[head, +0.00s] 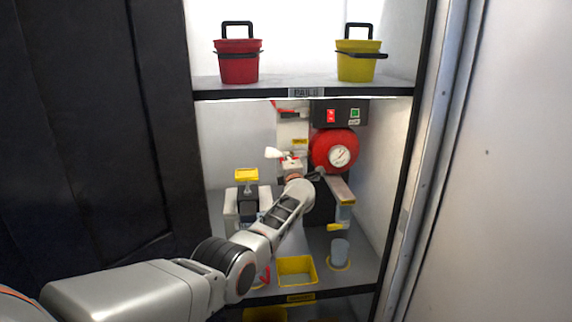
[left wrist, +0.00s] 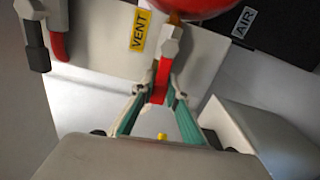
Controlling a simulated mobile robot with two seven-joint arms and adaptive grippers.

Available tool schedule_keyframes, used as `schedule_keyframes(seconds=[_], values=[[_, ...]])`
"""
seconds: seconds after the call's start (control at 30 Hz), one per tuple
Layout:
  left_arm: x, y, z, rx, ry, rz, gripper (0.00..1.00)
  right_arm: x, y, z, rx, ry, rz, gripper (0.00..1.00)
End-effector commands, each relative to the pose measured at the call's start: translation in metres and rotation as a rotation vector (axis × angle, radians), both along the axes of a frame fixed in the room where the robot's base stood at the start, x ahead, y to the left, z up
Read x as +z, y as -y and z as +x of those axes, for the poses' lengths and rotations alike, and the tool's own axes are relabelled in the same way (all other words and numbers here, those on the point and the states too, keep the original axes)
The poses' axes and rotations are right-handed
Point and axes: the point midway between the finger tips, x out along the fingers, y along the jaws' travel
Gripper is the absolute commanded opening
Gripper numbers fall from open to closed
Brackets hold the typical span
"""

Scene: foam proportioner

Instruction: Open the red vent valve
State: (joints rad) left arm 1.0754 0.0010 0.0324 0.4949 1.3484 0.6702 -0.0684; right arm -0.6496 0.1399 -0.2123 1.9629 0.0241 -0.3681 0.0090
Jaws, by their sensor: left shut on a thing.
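The red vent valve handle (left wrist: 161,76) hangs down from a metal fitting (left wrist: 170,42) in the left wrist view, beside the yellow VENT label (left wrist: 138,30). My left gripper (left wrist: 160,92) is shut on this red handle, with its teal-lined fingers on either side. My right gripper is not in view.
A gauge (head: 339,155) is on the tank's front. A shelf (head: 232,94) with a red pail (head: 238,66) and a yellow pail (head: 358,66) is above the arm. A yellow tray (head: 297,270) and a cup (head: 340,252) stand below. Another red lever (left wrist: 58,30) is at the wrist view's left.

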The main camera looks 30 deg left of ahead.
Motion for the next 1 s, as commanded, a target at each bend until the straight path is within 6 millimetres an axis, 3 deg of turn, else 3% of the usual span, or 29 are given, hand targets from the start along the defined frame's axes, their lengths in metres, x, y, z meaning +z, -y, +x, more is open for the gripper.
schedule_keyframes(seconds=[0.6,0.63,0.7,1.0], values=[[0.0017,0.0005,0.0017,0.0,-0.025,0.036,0.0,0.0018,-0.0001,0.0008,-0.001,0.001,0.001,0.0],[0.0017,0.0005,0.0017,0.0,-0.025,0.036,0.17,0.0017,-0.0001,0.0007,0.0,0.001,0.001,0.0],[0.0018,0.0005,0.0017,0.0,-0.025,0.036,0.32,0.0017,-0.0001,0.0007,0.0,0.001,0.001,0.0],[0.0023,0.0001,0.0017,0.0,-0.024,0.036,0.32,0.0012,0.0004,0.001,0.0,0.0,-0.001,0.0]])
